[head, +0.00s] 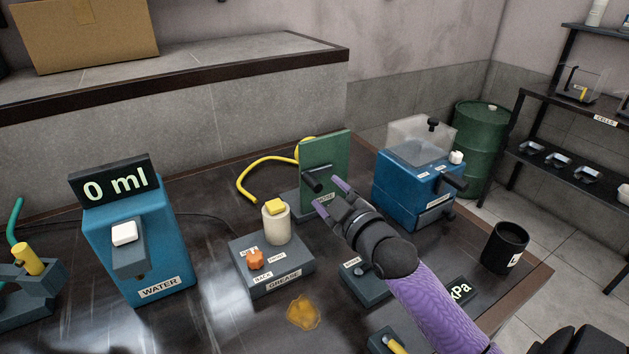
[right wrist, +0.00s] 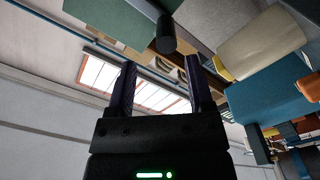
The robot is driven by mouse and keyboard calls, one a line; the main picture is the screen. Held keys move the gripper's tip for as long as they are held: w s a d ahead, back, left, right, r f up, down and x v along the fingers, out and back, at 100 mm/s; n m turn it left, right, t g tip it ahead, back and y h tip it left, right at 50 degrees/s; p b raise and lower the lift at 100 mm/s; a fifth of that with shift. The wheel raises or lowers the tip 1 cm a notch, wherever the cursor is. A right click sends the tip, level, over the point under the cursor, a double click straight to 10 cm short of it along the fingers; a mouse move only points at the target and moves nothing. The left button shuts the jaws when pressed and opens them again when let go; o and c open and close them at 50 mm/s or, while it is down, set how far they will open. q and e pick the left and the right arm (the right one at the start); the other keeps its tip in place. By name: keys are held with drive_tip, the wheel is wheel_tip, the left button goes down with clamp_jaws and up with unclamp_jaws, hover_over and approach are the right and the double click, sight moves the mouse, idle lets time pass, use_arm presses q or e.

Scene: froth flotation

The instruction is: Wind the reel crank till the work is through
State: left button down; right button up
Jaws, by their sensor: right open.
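The reel (head: 326,160) is an upright green panel on a dark base at the middle of the bench, with yellow hose behind it. Its black crank handle (head: 314,180) sticks out from the panel's front. My right gripper (head: 329,195) is open and empty, just in front of the panel and close to the handle. In the right wrist view the dark round handle (right wrist: 166,36) shows just beyond the gap between the open fingertips (right wrist: 160,66), apart from both, with the green panel (right wrist: 108,18) behind. My left gripper is not in view.
A grease unit (head: 283,272) with an orange knob stands in front of the reel. A blue water dispenser (head: 150,255) reading 0 ml stands left. A blue machine (head: 405,187) and a black cup (head: 503,248) stand right. A yellow-brown smear (head: 303,312) lies on the bench.

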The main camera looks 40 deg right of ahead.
sight(305, 171)
drive_tip(key=w, duration=0.2)
drive_tip(key=w+b, duration=0.1)
drive_tip(key=w, duration=0.3)
drive_tip(key=shift+d+f, duration=0.1)
drive_tip(key=shift+d, duration=0.25)
drive_tip(key=shift+w+b, duration=0.3)
drive_tip(key=shift+w, duration=0.05)
drive_tip(key=shift+a+r, duration=0.2)
clamp_jaws()
